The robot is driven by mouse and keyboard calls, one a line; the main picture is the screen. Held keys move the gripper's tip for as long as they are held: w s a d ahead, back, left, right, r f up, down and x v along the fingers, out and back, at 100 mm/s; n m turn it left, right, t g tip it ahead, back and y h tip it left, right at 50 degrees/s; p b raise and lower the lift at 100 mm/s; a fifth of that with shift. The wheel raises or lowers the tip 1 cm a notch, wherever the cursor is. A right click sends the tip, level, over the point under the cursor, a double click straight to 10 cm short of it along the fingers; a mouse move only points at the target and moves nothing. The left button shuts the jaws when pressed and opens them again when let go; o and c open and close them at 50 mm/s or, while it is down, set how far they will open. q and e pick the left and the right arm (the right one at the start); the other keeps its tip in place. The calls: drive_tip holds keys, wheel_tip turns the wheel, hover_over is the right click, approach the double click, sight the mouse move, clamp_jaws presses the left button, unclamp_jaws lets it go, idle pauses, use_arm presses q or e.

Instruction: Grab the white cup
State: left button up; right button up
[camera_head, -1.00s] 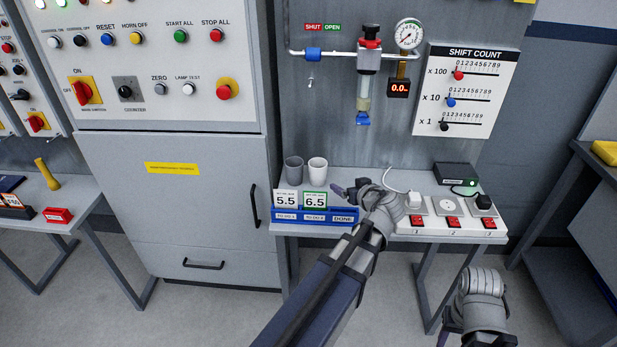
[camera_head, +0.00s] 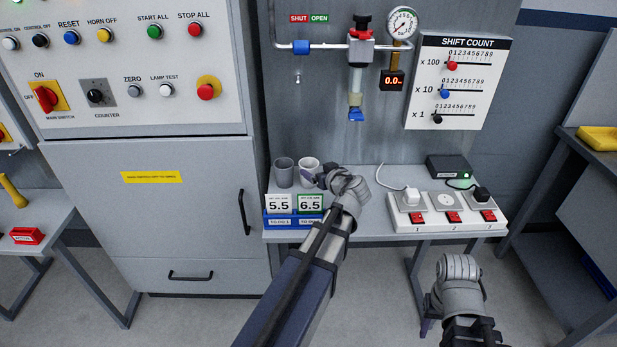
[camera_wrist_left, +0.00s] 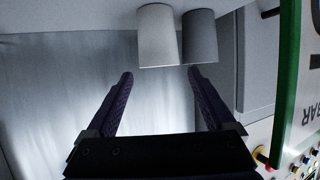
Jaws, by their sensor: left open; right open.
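The white cup (camera_head: 307,166) stands on the bench shelf, right of a grey cup (camera_head: 284,172). My left gripper (camera_head: 319,178) is open at the front right of the white cup and hides part of it. In the left wrist view, the white cup (camera_wrist_left: 158,36) shows ahead of the open fingers (camera_wrist_left: 160,74), with the grey cup (camera_wrist_left: 200,37) beside it. The white cup lines up with the gap between the fingers, and nothing is held. My right gripper (camera_head: 427,326) is open, low at the right, away from the bench.
Cards reading 5.5 (camera_head: 279,204) and 6.5 (camera_head: 310,203) stand in a blue holder (camera_head: 283,224) in front of the cups. A switched socket strip (camera_head: 450,217) and a black box (camera_head: 448,167) are to the right. A grey cabinet (camera_head: 170,220) stands left.

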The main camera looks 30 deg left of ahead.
sight(305, 162)
use_arm(q)
drive_tip(key=b+x, duration=0.1)
drive_tip(key=x, duration=0.3)
drive_tip(key=shift+w+a+f+b, duration=0.1)
drive_tip(key=shift+w+f+b, duration=0.1)
drive_tip(key=shift+b, duration=0.15)
drive_tip(key=shift+w+a, duration=0.15)
drive_tip(key=shift+a, duration=0.15)
drive_tip(key=shift+c, duration=0.4)
clamp_jaws()
drive_tip(key=shift+r, duration=0.1)
wheel_tip(305, 162, up, 10)
drive_tip(key=p, duration=1)
